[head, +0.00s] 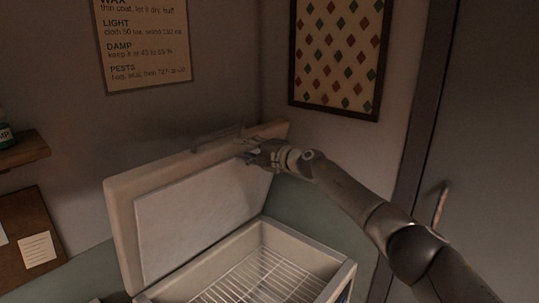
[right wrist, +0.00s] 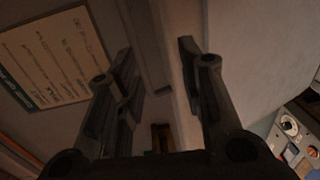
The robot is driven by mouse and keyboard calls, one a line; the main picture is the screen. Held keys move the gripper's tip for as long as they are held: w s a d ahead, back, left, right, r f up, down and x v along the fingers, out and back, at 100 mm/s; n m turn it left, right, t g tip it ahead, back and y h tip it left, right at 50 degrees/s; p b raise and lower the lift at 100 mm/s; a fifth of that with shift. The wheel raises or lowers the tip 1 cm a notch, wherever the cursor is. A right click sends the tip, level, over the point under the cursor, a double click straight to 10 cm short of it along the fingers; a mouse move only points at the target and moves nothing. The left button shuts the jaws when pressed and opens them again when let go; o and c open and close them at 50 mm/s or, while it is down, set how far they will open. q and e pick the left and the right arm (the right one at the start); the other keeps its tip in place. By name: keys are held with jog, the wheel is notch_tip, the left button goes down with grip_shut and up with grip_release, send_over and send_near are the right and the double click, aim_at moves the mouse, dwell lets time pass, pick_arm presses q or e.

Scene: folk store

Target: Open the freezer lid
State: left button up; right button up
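The freezer (head: 345,280) is a pale chest with a wire rack (head: 265,280) inside. Its lid (head: 205,200) stands raised and tilted back, with the cavity uncovered. A handle (head: 217,136) sits on the lid's upper edge. My right gripper (head: 252,157) is at the lid's upper right edge, close to the handle. In the right wrist view my right gripper (right wrist: 158,62) has its fingers apart, with the lid's edge (right wrist: 183,85) showing between them. Whether a finger touches the lid is unclear. My left gripper is not in view.
A notice (head: 147,45) and a framed diamond-pattern picture (head: 337,55) hang on the walls behind. A small shelf (head: 22,150) and a brown board (head: 38,230) are at the left. A door with a handle (head: 440,205) stands at the right.

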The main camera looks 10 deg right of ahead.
jog(key=v, duration=0.8)
jog(key=shift+s+d, duration=0.3)
